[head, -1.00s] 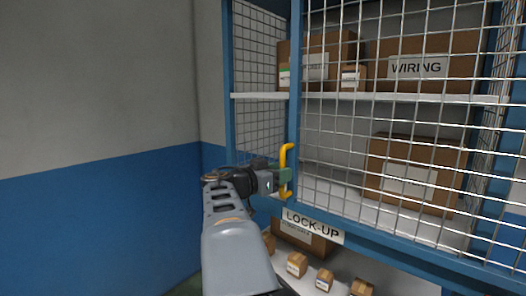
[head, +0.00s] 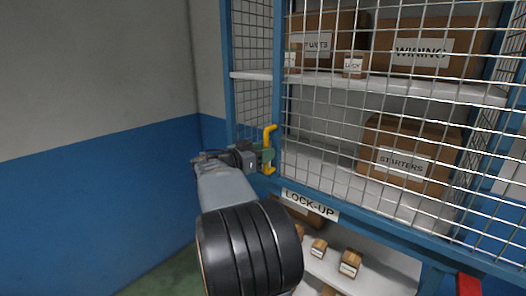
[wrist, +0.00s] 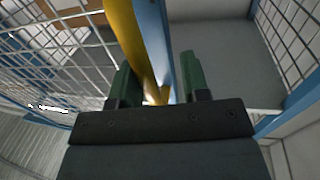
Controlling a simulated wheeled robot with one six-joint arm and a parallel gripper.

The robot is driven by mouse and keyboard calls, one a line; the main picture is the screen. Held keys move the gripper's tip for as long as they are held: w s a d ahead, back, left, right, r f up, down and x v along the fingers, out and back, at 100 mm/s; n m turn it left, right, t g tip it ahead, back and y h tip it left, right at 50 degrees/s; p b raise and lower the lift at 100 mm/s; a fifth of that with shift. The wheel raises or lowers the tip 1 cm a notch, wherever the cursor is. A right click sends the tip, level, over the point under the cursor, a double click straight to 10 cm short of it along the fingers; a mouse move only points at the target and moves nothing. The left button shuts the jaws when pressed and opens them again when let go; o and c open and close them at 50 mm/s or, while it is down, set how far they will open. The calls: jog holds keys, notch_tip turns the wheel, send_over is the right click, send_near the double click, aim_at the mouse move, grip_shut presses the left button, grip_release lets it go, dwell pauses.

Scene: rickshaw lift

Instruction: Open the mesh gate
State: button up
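The mesh gate (head: 395,130) is a blue-framed wire panel with a LOCK-UP sign (head: 310,204) on its lower rail. The yellow handle (head: 267,150) is an upright bar on that edge. My gripper (head: 262,158) is at the handle. In the wrist view, my gripper's (wrist: 163,85) two green fingers stand apart on either side of the yellow handle (wrist: 128,40). The handle lies close to the left finger, with a gap before the right one. Contact is not clear.
Behind the gate are shelves (head: 258,75) with cardboard boxes labelled WIRING (head: 425,48) and STARTERS (head: 402,162). Small boxes (head: 350,262) sit on a lower shelf. A blue and grey wall (head: 90,200) is at left. A red object (head: 468,285) is at lower right.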

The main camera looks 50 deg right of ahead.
jog(key=shift+a+f, duration=0.1)
jog(key=b+v, duration=0.8)
jog(key=v, duration=0.7)
jog(key=shift+a+b, duration=0.35)
dwell(0.5)
jog(key=shift+w, duration=0.15)
jog(key=shift+b, duration=0.5)
